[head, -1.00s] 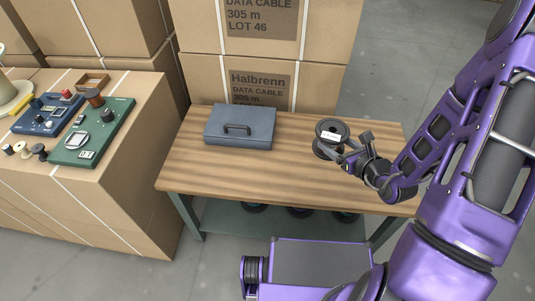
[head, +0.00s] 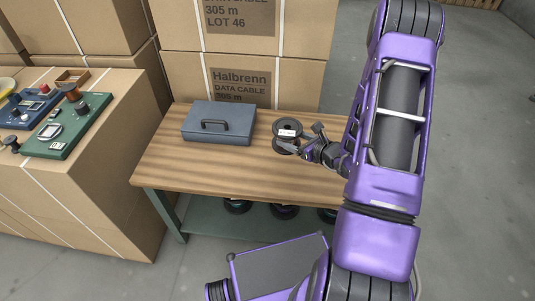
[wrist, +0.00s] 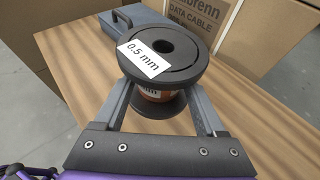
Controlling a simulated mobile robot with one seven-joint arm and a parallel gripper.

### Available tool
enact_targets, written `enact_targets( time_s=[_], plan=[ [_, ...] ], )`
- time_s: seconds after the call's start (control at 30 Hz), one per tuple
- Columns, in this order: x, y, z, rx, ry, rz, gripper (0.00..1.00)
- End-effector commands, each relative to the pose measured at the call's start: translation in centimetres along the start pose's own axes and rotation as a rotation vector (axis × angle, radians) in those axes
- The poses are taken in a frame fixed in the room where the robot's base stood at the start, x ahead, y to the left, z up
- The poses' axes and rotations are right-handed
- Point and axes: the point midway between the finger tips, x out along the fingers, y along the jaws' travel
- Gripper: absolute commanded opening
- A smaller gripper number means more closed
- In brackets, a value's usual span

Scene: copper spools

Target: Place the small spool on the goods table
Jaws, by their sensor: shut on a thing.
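A spool (head: 287,131) with black flanges stands upright between the fingers of my gripper (head: 300,141), over the right part of a wooden-topped table (head: 190,165). In the wrist view the spool (wrist: 187,42) shows a "0.5 mm" label on its top flange and a copper-coloured winding. My gripper (wrist: 160,97) is shut on it, with a finger on each side of the winding between the flanges. I cannot tell whether its lower flange touches the tabletop.
A blue-grey case (head: 219,122) lies on the table left of the spool. Cartons (head: 245,75) stand behind. Several dark spools (head: 284,211) sit on the green lower shelf (head: 215,222). A carton at left bears a green panel (head: 68,127). The table's front left is clear.

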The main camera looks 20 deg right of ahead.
Motion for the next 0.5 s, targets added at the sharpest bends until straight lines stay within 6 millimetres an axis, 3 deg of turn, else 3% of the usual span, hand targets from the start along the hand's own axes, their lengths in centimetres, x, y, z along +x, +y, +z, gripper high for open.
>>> enact_targets(
  time_s=[0.13, 0.3, 0.5],
  plan=[
    [0.6, -1.7, -2.1, 0.003, -0.001, -0.01, 0.0],
    [1.7, -1.8, -5.0, 0.005, 0.002, -0.009, 0.0],
    [2.6, -1.8, -7.0, 0.003, -0.001, -0.01, 0.0]
  ],
)
